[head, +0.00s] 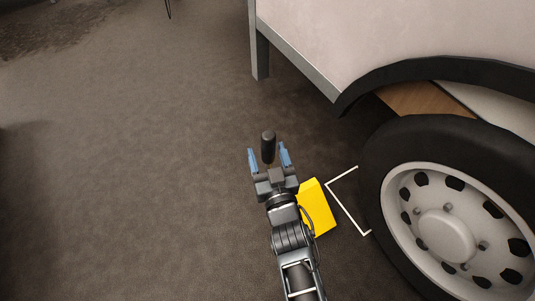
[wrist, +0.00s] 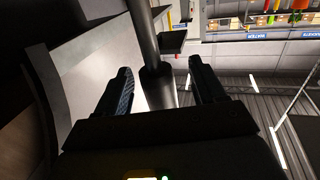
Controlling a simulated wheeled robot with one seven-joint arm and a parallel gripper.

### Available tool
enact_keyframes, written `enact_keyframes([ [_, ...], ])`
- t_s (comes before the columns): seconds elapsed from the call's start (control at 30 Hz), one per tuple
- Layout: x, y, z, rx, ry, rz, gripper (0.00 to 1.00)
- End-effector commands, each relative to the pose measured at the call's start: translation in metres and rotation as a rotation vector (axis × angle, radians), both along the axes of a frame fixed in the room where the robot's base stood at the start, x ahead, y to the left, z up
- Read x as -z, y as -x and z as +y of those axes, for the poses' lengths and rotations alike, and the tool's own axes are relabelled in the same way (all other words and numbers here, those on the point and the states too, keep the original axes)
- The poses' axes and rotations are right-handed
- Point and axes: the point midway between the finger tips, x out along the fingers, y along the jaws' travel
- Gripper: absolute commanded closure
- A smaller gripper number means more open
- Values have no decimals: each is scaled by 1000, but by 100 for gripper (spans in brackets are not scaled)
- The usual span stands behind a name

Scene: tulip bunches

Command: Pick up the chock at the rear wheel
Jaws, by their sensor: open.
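The yellow chock (head: 318,211) sits on the ground to the left of the wheel (head: 447,215), partly hidden behind my arm. My gripper (head: 268,154) is open, above and to the left of the chock in the head view. A black upright grip (head: 268,143) stands between its two blue-padded fingers. In the wrist view, a dark rod with a thicker black grip (wrist: 158,86) runs between the open fingers, with a gap on each side. Where the rod joins the chock is hidden.
The white vehicle body (head: 400,35) with its black wheel arch is at the upper right, and a grey leg (head: 260,50) stands beneath its corner. A white outline (head: 347,207) marks the ground by the tyre. The brown ground (head: 130,190) to the left is clear.

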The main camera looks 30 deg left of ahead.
Motion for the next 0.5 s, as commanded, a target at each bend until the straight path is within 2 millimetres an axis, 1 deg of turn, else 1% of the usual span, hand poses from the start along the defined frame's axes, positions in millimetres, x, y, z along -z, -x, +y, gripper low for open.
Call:
enact_keyframes([
  [0.27, 0, 2, -2, 1, 1, 1, 31],
  [0.37, -1, 8, -10, 1, 1, 1, 31],
  [0.5, -1, 24, -27, 2, 4, 3, 31],
])
